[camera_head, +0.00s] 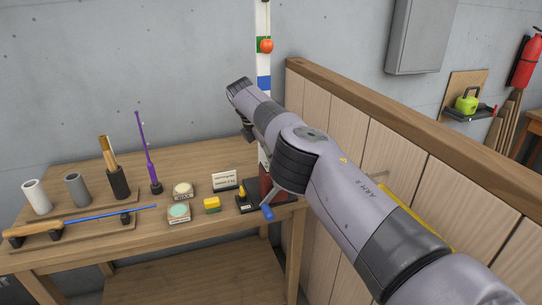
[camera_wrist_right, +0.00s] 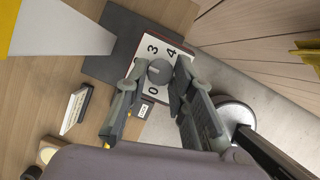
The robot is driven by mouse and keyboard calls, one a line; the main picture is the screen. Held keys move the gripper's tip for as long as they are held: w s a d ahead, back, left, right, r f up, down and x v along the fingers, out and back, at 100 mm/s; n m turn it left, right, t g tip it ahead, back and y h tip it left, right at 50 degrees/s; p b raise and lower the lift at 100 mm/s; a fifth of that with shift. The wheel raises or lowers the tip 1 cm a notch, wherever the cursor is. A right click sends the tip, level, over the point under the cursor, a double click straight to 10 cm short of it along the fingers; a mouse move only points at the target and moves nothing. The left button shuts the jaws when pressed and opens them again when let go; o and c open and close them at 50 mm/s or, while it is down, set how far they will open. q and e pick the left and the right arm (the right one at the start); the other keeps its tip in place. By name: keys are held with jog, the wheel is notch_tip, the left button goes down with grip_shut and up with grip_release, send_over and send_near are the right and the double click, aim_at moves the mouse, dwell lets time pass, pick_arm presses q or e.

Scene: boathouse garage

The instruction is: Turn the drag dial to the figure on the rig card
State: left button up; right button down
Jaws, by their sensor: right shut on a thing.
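In the right wrist view my right gripper (camera_wrist_right: 159,69) has its two fingertips on either side of the round grey drag dial (camera_wrist_right: 160,73), shut on it. The dial sits on a white plate (camera_wrist_right: 150,48) with black figures; 3, 4 and 0 show, and the fingers hide others. I cannot make out where the dial points. A small white card (camera_head: 224,180) with dark writing stands on the bench in the head view, and a white card shows edge-on in the wrist view (camera_wrist_right: 74,109). Its writing is too small to read. My left gripper is out of view.
A wood-panelled partition (camera_head: 375,150) stands close on the right. A striped post (camera_head: 264,60) rises behind.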

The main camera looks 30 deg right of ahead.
jog(key=shift+s+a+f, duration=0.1)
jog(key=shift+f, duration=0.1)
jog(key=c, duration=1.6)
grip_release()
jog(key=shift+o, duration=1.2)
jog(key=shift+r, duration=0.15)
jog(key=shift+r, duration=0.2)
jog(key=v, duration=0.3)
jog(key=shift+a+f, duration=0.2)
jog(key=shift+a, duration=0.05)
jog(key=a, duration=1.1)
jog(key=shift+a, duration=0.15)
